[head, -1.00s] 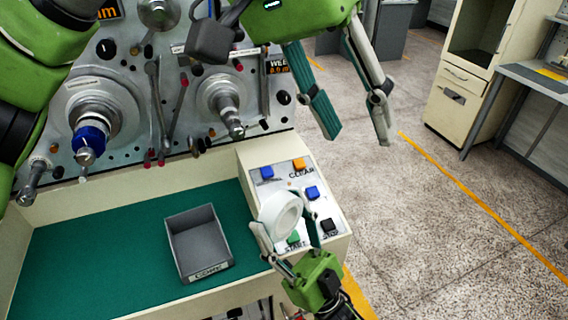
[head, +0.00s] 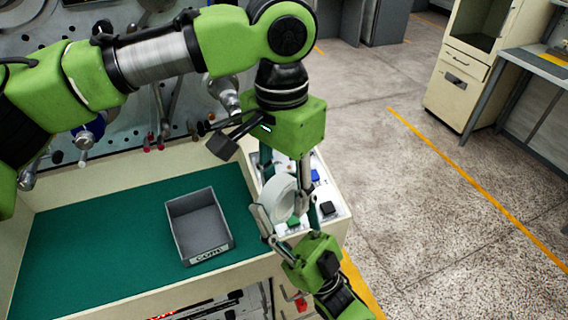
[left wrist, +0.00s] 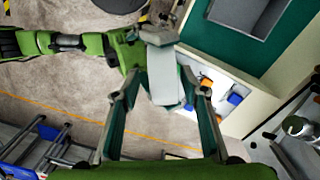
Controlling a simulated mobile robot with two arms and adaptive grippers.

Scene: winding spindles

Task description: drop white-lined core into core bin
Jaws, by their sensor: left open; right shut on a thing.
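The white core (head: 281,198), a pale ring, is held in my right gripper (head: 286,217) above the front of the button panel. Its lining cannot be made out. My left gripper (head: 285,178) is open and points down, with its fingers around the upper part of the core. In the left wrist view the core (left wrist: 163,78) lies between and just beyond the open fingertips of my left gripper (left wrist: 160,78). Contact cannot be told. The core bin (head: 209,255), a grey open tray labelled CORE, sits empty on the green mat. It also shows in the left wrist view (left wrist: 226,17).
The green mat (head: 100,235) is clear left of the bin. The button panel (head: 335,208) lies below the grippers, partly hidden. The machine face with spindles (head: 85,135) stands behind, partly covered by my left arm. Open floor (head: 430,220) is at the right.

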